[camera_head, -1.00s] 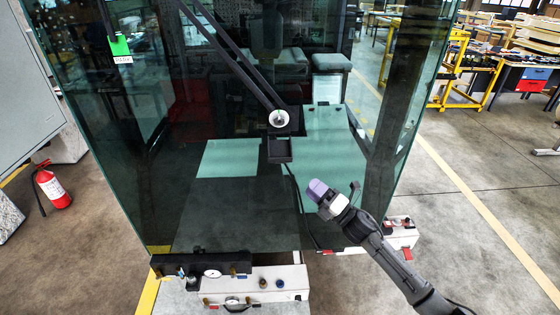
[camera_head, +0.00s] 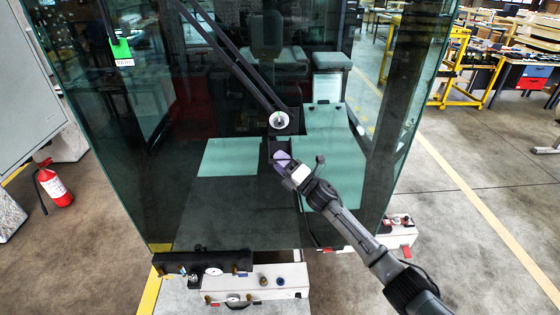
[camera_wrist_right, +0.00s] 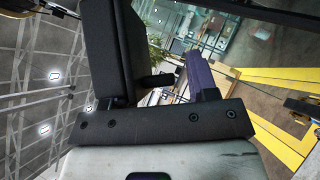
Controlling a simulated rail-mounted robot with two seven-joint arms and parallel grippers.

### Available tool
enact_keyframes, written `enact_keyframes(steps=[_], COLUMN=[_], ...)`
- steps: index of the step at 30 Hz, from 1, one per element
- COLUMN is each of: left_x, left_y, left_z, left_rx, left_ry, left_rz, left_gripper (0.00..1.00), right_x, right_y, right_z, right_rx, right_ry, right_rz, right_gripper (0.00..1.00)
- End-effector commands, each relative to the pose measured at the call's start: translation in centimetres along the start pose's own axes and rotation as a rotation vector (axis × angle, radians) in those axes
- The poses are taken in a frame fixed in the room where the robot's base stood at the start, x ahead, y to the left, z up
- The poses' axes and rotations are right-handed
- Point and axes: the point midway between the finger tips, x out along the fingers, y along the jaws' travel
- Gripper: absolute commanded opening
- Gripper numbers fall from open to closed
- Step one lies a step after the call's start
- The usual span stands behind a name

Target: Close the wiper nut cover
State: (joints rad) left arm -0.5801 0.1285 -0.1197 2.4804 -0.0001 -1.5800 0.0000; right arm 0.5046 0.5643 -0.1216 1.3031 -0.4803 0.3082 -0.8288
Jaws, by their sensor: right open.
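The wiper nut (camera_head: 279,120) is a pale round end at the foot of the black wiper arm (camera_head: 232,52), in front of the dark glass. The wiper nut cover (camera_head: 269,147) is a small black flap hanging below the nut, so it is open. My right gripper (camera_head: 283,160) comes up from the lower right, with its purple tip at the lower part of the cover and overlapping it. I cannot tell whether they touch. In the right wrist view the gripper (camera_wrist_right: 165,60) shows a dark finger and a purple finger apart, with no held object visible. My left gripper is not in view.
The large windshield (camera_head: 225,215) stands behind the wiper. White boxes with knobs (camera_head: 265,282) sit below it. A red fire extinguisher (camera_head: 55,187) stands at the left. A yellow frame (camera_head: 452,72) and workbenches are far right. Open floor lies at the right.

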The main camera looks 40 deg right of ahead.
Motion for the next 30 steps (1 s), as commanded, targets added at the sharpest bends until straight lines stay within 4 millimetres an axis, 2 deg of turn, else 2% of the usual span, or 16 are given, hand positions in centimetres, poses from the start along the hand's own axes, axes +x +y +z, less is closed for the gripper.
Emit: enact_keyframes(steps=[11, 27, 30], left_x=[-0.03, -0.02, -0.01], left_y=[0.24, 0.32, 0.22], left_z=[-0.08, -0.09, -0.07], left_rx=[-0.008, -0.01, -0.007], left_ry=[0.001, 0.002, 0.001], left_rz=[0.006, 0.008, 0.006], left_gripper=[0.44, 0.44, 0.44], right_x=[0.33, 0.28, 0.26], right_y=[-0.02, -0.1, -0.14], right_z=[-0.02, -0.03, -0.04], right_rx=[0.0, 0.001, 0.002], right_ry=[0.0, 0.0, 0.0], right_rz=[0.0, -0.002, -0.003], right_gripper=[0.53, 0.03, 0.0])
